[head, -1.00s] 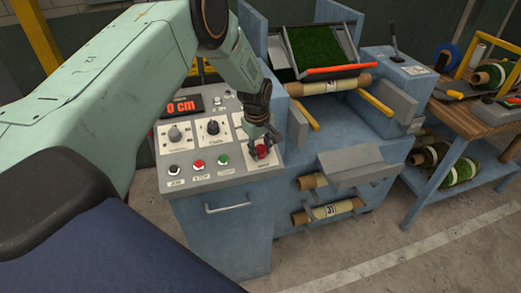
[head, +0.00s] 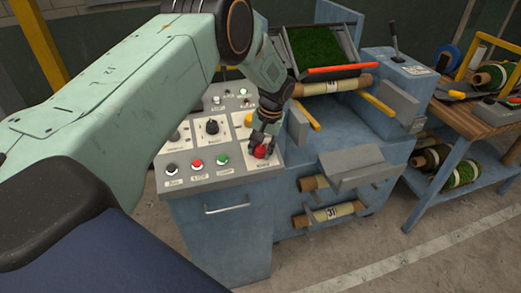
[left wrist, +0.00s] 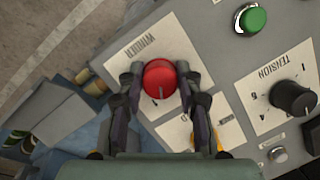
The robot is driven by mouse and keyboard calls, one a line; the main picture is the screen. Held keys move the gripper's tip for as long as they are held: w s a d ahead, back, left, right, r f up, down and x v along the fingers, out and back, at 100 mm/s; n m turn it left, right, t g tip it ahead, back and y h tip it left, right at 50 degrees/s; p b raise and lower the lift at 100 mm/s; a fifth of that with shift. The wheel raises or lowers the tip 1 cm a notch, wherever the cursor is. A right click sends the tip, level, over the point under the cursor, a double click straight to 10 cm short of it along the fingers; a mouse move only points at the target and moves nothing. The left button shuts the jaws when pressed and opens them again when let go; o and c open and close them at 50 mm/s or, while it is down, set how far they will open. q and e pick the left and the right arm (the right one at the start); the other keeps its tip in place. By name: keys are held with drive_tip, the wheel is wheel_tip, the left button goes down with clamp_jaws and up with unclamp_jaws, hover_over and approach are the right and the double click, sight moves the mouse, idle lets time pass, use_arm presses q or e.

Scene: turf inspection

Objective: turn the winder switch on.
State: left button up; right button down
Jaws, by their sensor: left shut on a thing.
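The winder switch is a round red knob (left wrist: 160,78) on a white plate lettered WINDER (left wrist: 150,45) in the left wrist view. In the head view the red knob (head: 263,152) sits at the front right corner of the control panel (head: 215,176). My left gripper (left wrist: 160,85) is shut on the knob, one finger on each side. In the head view the left gripper (head: 262,143) reaches down onto the knob from above. A short dark mark shows on the knob's face. My right gripper is not in view.
A green button (left wrist: 252,18) and the black tension knob (left wrist: 293,98) are near the gripper. Black, red and green buttons (head: 197,165) line the panel's front edge. A yellow part (head: 249,119) is just behind the gripper. The blue machine with a turf tray (head: 318,47) stands to the right.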

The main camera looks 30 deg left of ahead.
use_arm(q)
drive_tip(key=shift+m+y, duration=0.4)
drive_tip(key=shift+m, duration=1.5)
drive_tip(key=o, duration=1.2)
drive_tip(key=shift+s+r, duration=0.1)
drive_tip(key=shift+s, duration=0.05)
drive_tip(key=shift+c, duration=0.2)
